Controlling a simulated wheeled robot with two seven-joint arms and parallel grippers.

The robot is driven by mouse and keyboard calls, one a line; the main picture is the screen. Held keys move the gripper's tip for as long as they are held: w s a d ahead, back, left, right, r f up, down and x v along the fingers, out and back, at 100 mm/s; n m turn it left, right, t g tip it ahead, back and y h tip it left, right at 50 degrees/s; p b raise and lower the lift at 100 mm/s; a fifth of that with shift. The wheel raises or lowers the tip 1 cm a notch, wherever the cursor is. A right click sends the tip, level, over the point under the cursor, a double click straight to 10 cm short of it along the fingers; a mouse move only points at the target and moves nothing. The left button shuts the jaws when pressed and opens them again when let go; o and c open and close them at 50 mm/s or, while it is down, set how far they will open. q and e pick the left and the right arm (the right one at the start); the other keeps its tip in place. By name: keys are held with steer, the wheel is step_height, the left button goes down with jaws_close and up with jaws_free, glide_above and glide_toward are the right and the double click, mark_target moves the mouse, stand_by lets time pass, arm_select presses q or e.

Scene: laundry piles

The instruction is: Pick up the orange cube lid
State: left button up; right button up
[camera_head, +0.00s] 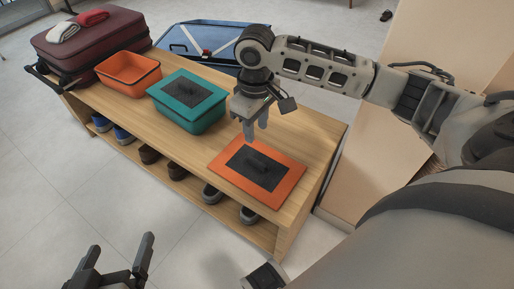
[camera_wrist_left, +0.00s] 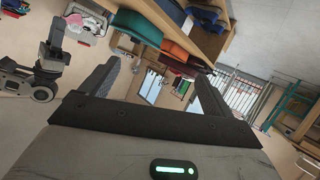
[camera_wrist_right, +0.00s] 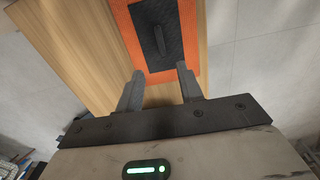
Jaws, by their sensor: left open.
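The orange lid (camera_head: 281,191) with a dark centre panel and a raised dark handle (camera_head: 264,169) lies flat on the right end of the wooden bench. My right gripper (camera_head: 256,136) points down just behind the lid, above the bench, apart from the handle. In the right wrist view the lid (camera_wrist_right: 192,62) and its handle (camera_wrist_right: 159,40) show beyond the open, empty fingers (camera_wrist_right: 160,88). My left gripper (camera_head: 115,262) is open and empty at the lower left, over the floor. An orange bin (camera_head: 128,84) without a lid stands at the bench's far left.
The wooden bench (camera_head: 140,127) has shoes on its lower shelf. A teal bin (camera_head: 192,121) with a teal lid (camera_head: 203,87) stands between the orange bin and the orange lid.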

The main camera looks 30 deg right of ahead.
steer(key=b, duration=0.2)
glide_above(257, 162)
steer(key=f, duration=0.7)
steer(key=shift+w+f, duration=0.15)
steer(key=shift+w, duration=0.1)
steer(key=f+b, duration=0.3)
steer(key=f, duration=0.1)
steer(key=shift+s+f, duration=0.15)
steer(key=shift+s, duration=0.05)
steer(key=shift+d+f+b, duration=0.1)
steer(key=shift+f+b, duration=0.3)
steer(key=shift+f, duration=0.1)
arm_select(q)
steer(key=shift+w+d+r+n+t+h, duration=0.1)
steer(key=shift+d+r+n+t+h, duration=0.35)
steer(key=shift+r+t+h, duration=0.15)
steer(key=shift+w+d+r+n+t+h, duration=0.1)
steer(key=shift+d+r+n+t+h, duration=0.35)
steer(key=shift+r, duration=0.2)
arm_select(e)
jaws_close()
